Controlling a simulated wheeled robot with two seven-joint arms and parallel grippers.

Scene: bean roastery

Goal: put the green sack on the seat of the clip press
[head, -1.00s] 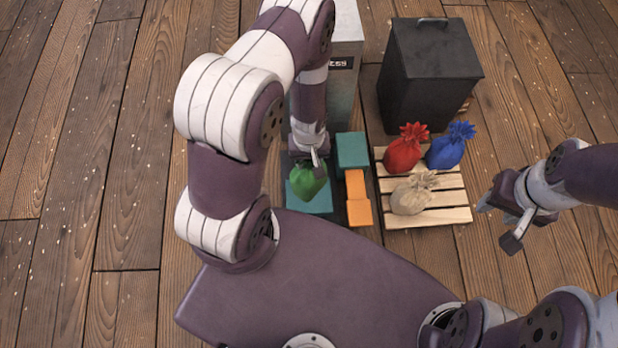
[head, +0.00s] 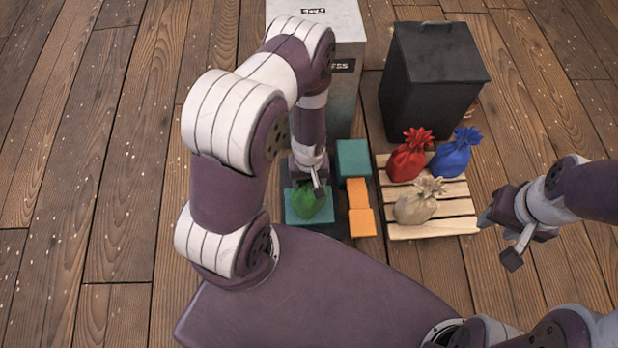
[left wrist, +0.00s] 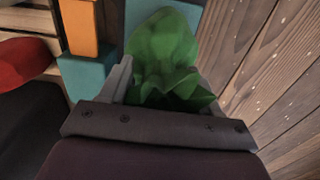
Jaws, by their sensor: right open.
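The green sack (head: 306,203) is at the teal seat (head: 322,217) of the clip press (head: 343,95), a pale cabinet with a dark label. It appears to rest on the seat. My left gripper (head: 319,188) is over the sack from above, its fingers at the gathered top. In the left wrist view the green sack (left wrist: 165,50) lies between the two fingers, which look closed against its sides; the contact is partly hidden. My right gripper (head: 499,238) is open and empty, to the right of the pallet.
A wooden pallet (head: 455,205) holds a red sack (head: 408,160), a blue sack (head: 450,158) and a beige sack (head: 415,205). A black bin (head: 432,80) stands behind it. Floor at left is clear.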

